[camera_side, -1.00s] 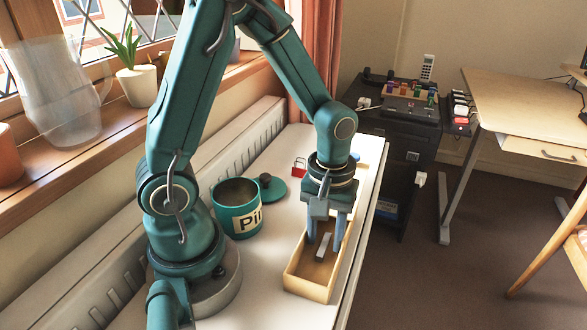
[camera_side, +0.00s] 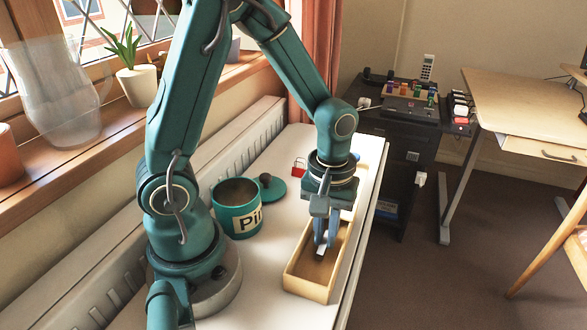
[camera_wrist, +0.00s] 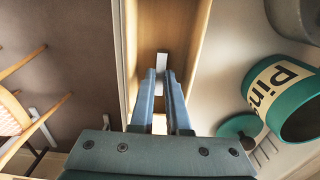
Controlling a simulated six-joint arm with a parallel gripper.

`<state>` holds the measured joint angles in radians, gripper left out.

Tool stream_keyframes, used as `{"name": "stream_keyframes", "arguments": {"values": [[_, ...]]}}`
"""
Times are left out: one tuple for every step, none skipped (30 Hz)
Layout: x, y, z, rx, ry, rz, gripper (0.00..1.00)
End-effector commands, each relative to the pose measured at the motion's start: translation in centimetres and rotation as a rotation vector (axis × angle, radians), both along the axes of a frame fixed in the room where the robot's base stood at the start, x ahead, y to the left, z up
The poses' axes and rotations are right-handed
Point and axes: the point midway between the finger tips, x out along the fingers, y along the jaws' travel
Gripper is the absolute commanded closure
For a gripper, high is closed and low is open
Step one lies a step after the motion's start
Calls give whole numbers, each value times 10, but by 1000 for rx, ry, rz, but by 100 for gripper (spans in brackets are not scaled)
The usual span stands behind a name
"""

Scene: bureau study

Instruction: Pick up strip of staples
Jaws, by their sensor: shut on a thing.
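The strip of staples (camera_side: 321,250) is a small, pale grey bar inside the long wooden tray (camera_side: 306,289). My gripper (camera_side: 323,241) points down into the tray and is shut on the strip. In the wrist view the strip (camera_wrist: 162,60) sticks out beyond the fingertips of my gripper (camera_wrist: 162,76), with the tray walls on both sides. I cannot tell whether the strip touches the tray floor.
A teal tin (camera_side: 238,209) lettered "Pin" stands left of the tray, with its round lid (camera_side: 271,189) behind it. A small red object (camera_side: 299,167) lies farther back. The white surface's right edge runs close beside the tray.

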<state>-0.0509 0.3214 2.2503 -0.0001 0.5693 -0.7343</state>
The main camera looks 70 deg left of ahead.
Motion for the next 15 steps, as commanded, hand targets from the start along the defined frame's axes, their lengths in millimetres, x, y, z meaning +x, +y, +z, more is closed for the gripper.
{"name": "stream_keyframes", "arguments": {"values": [[0, 0, 3, 0, -1, 0, 100], [1, 0, 4, 0, -3, 0, 100], [1, 0, 6, 0, -3, 0, 100], [1, 0, 8, 0, -3, 0, 100], [1, 0, 9, 0, -3, 0, 100], [1, 0, 11, 0, -3, 0, 100], [1, 0, 13, 0, -3, 0, 100], [0, 0, 14, 1, -2, 0, 100], [0, 0, 16, 0, -3, 0, 100], [0, 0, 17, 0, -3, 0, 100], [0, 0, 19, 0, -3, 0, 100], [0, 0, 21, 0, -1, 0, 100], [0, 0, 22, 0, -1, 0, 100], [1, 0, 24, 0, -3, 0, 100], [1, 0, 26, 0, -3, 0, 100]]}}
